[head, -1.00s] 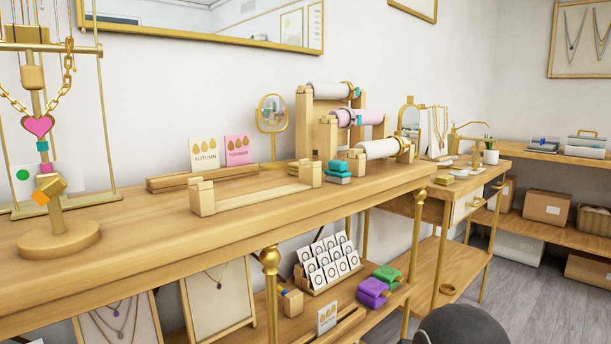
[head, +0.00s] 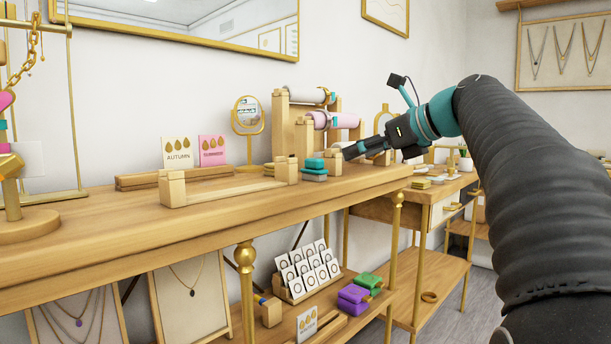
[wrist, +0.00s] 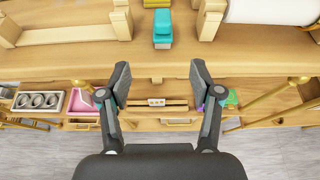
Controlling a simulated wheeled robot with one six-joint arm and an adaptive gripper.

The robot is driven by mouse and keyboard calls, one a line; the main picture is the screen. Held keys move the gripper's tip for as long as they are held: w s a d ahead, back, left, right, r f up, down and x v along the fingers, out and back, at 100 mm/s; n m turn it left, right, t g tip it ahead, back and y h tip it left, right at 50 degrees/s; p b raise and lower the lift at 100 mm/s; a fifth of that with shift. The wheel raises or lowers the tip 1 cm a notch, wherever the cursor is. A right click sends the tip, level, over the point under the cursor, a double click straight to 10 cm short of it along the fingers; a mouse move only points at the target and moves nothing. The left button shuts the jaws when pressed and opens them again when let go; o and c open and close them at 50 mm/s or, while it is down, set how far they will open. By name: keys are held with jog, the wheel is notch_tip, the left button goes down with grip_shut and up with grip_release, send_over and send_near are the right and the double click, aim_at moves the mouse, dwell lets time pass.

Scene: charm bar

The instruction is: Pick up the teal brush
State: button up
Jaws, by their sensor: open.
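The likely teal brush (head: 314,163) is a small, blocky teal thing on the wooden table top, near its right end. It has a pale band low on its side. In the wrist view the teal brush (wrist: 162,25) shows at the top centre, beyond the fingertips and between their lines. My gripper (wrist: 160,72) is open and empty, with its two dark fingers spread wide. In the head view my gripper (head: 352,152) comes in from the right, a little above the table and just right of the teal thing, not touching it.
A wooden stand with bracelet rolls (head: 311,97) rises behind the teal thing. A low wooden rack (head: 228,187) stands to its left. A round mirror (head: 248,115) is behind. Purple (head: 354,299) and green (head: 369,281) blocks lie on the lower shelf. The front table strip is clear.

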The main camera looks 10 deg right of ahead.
aim_at(323, 167)
jog(key=b+x, duration=0.1)
jog(key=x, duration=0.7)
jog(key=shift+w+r, duration=0.1)
jog(key=shift+w, duration=0.15)
jog(key=x, duration=0.2)
jog(key=b+x, duration=0.1)
jog(key=x, duration=0.1)
jog(key=shift+w+f, duration=0.2)
jog(key=shift+f, duration=0.1)
jog(key=shift+w+a+f, duration=0.1)
jog(key=shift+w+a, duration=0.25)
jog(key=shift+c, duration=0.2)
grip_shut()
